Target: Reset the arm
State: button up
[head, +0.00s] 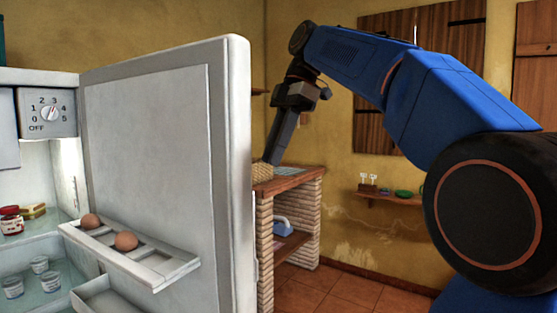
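My gripper (278,150) hangs from the end of my blue arm near the middle of the head view and points down. It is to the right of the open fridge door (160,130) and appears in front of the brick counter (292,178). Its fingers show as one dark narrow shape, so I cannot tell whether it is open or shut. I see nothing held at its tip.
The open fridge stands at left, with two eggs (126,241) in the door rack (150,268) and a jar (11,221) and small cups (40,265) inside. A wicker basket (262,172) is on the counter. A wall shelf (392,199) is behind. Tiled floor (325,288) is clear.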

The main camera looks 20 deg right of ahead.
dwell(0.5)
jog(key=s+d+f+m+t+h, duration=0.1)
jog(key=s+f+m, duration=0.5)
jog(key=f, duration=0.7)
jog(key=s+d+f+m+t+h, duration=0.2)
jog(key=s+f+m, duration=0.4)
jog(key=f, duration=0.8)
jog(key=s+d+f+m+t+h, duration=0.1)
jog(key=s+f+m, duration=0.5)
jog(key=f, duration=0.8)
jog(key=shift+s+d+f+m+t, duration=0.15)
jog(key=shift+s+d+m+t, duration=0.25)
jog(key=shift+s+d+t, duration=0.45)
